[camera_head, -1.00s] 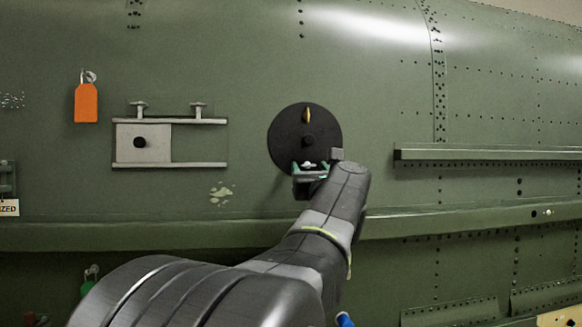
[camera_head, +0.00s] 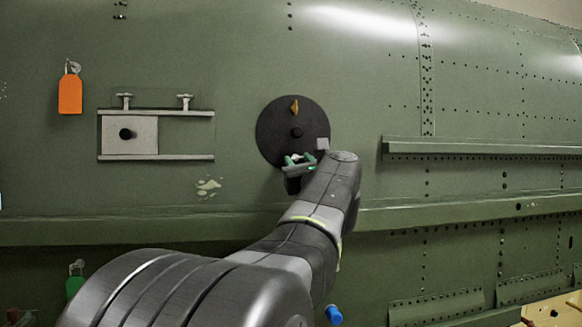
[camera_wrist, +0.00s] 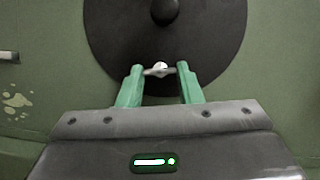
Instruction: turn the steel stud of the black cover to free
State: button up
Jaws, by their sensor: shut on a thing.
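The black cover (camera_head: 272,124) is a round disc on the green fuselage skin, with a dark knob (camera_head: 296,132) at its middle and a gold stud (camera_head: 295,107) near its top. The steel stud (camera_wrist: 159,69) is at the cover's lower edge, a small bright head with a short crossbar. My gripper (camera_wrist: 160,73) has its green fingers shut on this crossbar, one at each end. In the head view my gripper (camera_head: 299,159) reaches the cover from below, tilted, and partly hides the stud.
A grey railed frame with a sliding plate (camera_head: 131,135) is left of the cover. An orange tag (camera_head: 70,94) hangs farther left. A long green ledge (camera_head: 470,148) juts out at the right, and another rail (camera_head: 430,216) runs below the cover.

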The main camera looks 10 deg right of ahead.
jog(key=n+y+b, duration=0.1)
jog(key=n, duration=0.1)
jog(key=n+y, duration=0.1)
jog(key=n, duration=0.2)
jog(key=shift+d+g+y+b, duration=0.2)
jog(key=shift+g+y+b, duration=0.1)
jog(key=shift+g+b, duration=0.1)
jog(key=n+g+y, duration=0.1)
jog(key=n, duration=0.5)
jog(key=shift+d+r+g+y, duration=0.15)
jog(key=shift+g+y, duration=0.25)
jog(key=n, duration=0.2)
jog(key=n+g, duration=0.1)
jog(key=n, duration=0.1)
jog(key=shift+r+y, duration=0.2)
jog(key=shift+y, duration=0.1)
jog(key=n+g+p, duration=0.1)
jog(key=n+g, duration=0.1)
jog(key=n, duration=0.2)
jog(key=shift+r+p, duration=0.1)
jog(key=shift+p, duration=0.25)
jog(key=shift+n, duration=0.4)
jog(key=o, duration=1)
jog(key=shift+s+d, duration=0.1)
